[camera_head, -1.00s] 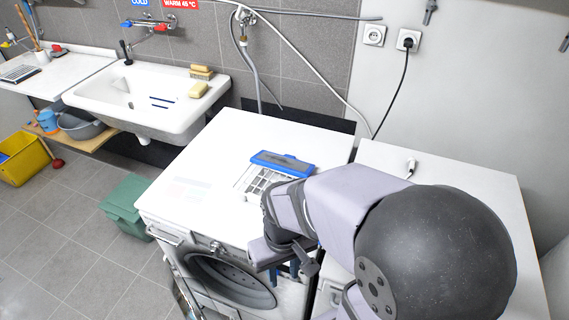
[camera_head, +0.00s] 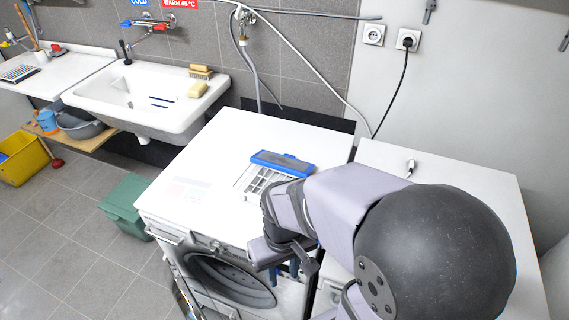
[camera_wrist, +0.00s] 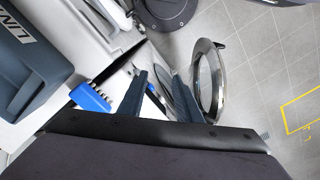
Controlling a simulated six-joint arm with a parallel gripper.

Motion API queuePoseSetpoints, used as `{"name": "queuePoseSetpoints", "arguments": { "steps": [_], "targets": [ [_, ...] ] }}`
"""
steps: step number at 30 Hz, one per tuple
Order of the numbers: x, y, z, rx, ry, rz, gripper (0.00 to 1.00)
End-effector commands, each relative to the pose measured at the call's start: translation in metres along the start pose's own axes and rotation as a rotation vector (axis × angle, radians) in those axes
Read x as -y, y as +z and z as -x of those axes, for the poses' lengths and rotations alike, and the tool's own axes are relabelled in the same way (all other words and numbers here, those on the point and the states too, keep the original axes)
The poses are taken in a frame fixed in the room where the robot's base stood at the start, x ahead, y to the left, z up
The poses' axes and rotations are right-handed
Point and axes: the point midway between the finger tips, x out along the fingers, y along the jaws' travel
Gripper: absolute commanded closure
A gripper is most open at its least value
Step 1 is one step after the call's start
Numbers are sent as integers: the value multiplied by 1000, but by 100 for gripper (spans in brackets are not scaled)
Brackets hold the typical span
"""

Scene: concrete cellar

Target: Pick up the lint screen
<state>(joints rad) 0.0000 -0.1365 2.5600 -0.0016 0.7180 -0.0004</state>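The lint screen (camera_head: 267,181), a white frame with a grid and a blue edge (camera_head: 283,162), lies flat on the white top of the washing machine (camera_head: 215,150). My arm covers part of its right end in the head view. My gripper (camera_head: 284,270) is low in front of the machines, near the open round door, below and in front of the lint screen. In the wrist view my two fingers (camera_wrist: 158,95) stand apart with nothing held between them. A blue toothed piece (camera_wrist: 90,98) shows left of them; I cannot tell whether it is part of the screen.
A second white machine (camera_head: 450,165) stands to the right, with a dark gap between. In the wrist view a grey lettered box (camera_wrist: 32,60) is at left and a round door ring (camera_wrist: 208,80) at right. A sink (camera_head: 150,95) and green bin (camera_head: 127,205) stand left.

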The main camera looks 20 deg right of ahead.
Motion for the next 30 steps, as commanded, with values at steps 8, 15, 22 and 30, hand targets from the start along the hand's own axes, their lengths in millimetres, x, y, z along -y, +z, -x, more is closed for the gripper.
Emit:
{"name": "queuePoseSetpoints", "arguments": {
  "steps": [8,15,22,30],
  "targets": [
    [0,0,0,0,0,0,19],
    [0,0,0,0,0,0,11],
    [1,-11,-2,3,-17,-69,11],
    [8,-85,-6,30,-146,-530,11]
  ]
}}
